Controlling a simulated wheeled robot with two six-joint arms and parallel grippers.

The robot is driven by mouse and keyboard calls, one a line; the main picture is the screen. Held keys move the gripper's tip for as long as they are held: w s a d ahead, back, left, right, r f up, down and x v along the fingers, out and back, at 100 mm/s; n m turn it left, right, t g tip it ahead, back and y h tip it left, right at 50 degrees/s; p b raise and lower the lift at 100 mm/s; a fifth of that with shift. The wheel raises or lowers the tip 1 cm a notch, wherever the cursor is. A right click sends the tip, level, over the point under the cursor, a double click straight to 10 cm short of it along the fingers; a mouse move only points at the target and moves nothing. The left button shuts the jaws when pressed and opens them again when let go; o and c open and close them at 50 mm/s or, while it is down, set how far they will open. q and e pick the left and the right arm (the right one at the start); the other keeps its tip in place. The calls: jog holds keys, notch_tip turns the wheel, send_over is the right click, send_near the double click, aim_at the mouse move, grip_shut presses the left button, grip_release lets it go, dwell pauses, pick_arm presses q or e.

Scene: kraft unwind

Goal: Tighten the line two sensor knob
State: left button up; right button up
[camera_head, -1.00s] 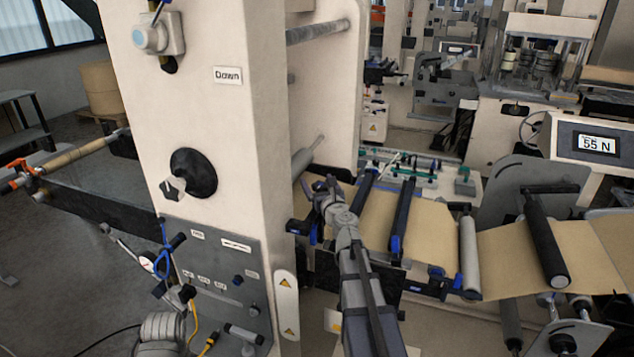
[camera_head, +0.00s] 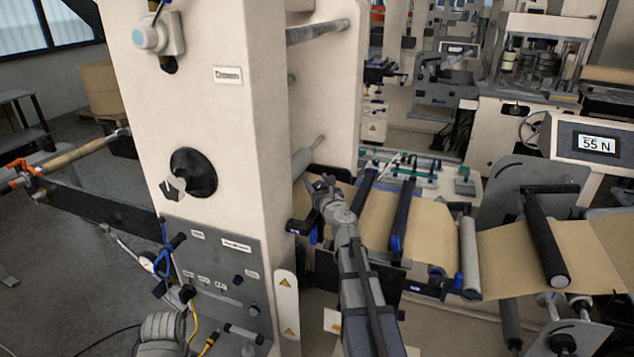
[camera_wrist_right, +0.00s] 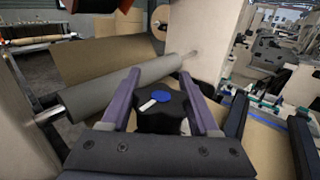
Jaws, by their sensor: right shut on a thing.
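My right gripper (camera_head: 326,183) is beyond the tall cream column, beside the paper web in the head view. In the right wrist view its two purple-grey fingers (camera_wrist_right: 159,77) are shut on a black lobed knob (camera_wrist_right: 161,120), one on each side. The knob has a blue cap with a white mark pointing toward the lower left. In the head view the knob is hidden or too small to make out at the gripper. I do not see my left gripper.
A grey roller (camera_wrist_right: 125,85) lies just beside the knob. Dark-barred rollers (camera_head: 403,215) and brown kraft web (camera_head: 430,225) are right of my arm. The cream column (camera_head: 215,110) stands close on the left. A display (camera_head: 597,144) reads 55 N.

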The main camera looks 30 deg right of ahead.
jog(key=shift+c, duration=0.6)
jog(key=shift+y, duration=0.3)
jog(key=shift+s+a+n+g+y, duration=0.5)
jog(key=shift+a+n+g+y, duration=0.2)
jog(key=shift+n+g+y, duration=2.1)
jog(key=shift+s+a+n+g+y, duration=0.6)
jog(key=shift+n+g+y, duration=1.35)
jog(key=shift+n+y, duration=1.75)
jog(key=shift+s+a+n+g+y, duration=0.35)
jog(key=shift+a+n+g+y, duration=0.5)
jog(key=shift+n+g+y, duration=2.35)
jog(key=shift+m+t+y, duration=0.6)
jog(key=shift+t+y, duration=0.15)
jog(key=shift+y, duration=0.05)
